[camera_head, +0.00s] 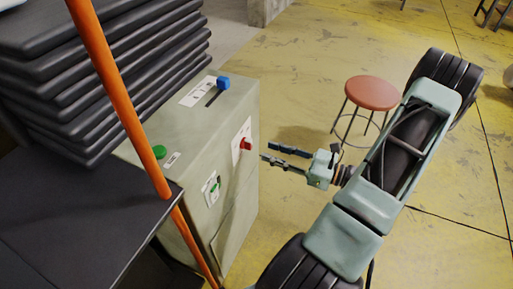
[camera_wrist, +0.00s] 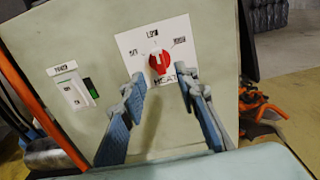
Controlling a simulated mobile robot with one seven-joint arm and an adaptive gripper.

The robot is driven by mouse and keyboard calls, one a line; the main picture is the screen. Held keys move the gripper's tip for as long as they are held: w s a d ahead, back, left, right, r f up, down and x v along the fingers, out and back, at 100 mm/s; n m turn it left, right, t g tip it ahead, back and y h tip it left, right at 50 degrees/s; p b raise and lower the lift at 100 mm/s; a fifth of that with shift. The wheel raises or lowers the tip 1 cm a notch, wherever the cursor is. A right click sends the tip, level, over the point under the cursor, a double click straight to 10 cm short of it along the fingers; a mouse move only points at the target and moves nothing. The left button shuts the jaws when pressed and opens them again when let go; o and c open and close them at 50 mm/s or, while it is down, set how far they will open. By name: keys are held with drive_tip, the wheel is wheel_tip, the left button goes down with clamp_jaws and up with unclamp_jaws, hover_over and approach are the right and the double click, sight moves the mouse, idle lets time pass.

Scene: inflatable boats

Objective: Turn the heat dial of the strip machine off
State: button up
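The strip machine (camera_head: 208,140) is a grey-green cabinet in the head view. Its heat dial (camera_head: 246,143) is a red knob on a white plate on the side facing my gripper (camera_head: 269,154). The wrist view shows the dial (camera_wrist: 159,62) above the word HEAT, with LOW over it and small labels left and right that I cannot read surely. The dial's exact setting is unclear. In the wrist view my gripper (camera_wrist: 160,82) is open and empty, its blue-grey fingers on either side below the dial. In the head view the fingertips are a short gap from it.
A green switch (camera_wrist: 90,88) sits left of the dial. The machine's top has a blue lever (camera_head: 223,83) and a green button (camera_head: 159,152). An orange pole (camera_head: 120,95) and stacked black pads (camera_head: 110,70) stand left. A red stool (camera_head: 372,93) stands on open yellow floor behind my arm.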

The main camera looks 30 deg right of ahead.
sight(247, 144)
drive_tip(key=x, duration=0.5)
drive_tip(key=shift+w+a, duration=0.2)
clamp_jaws()
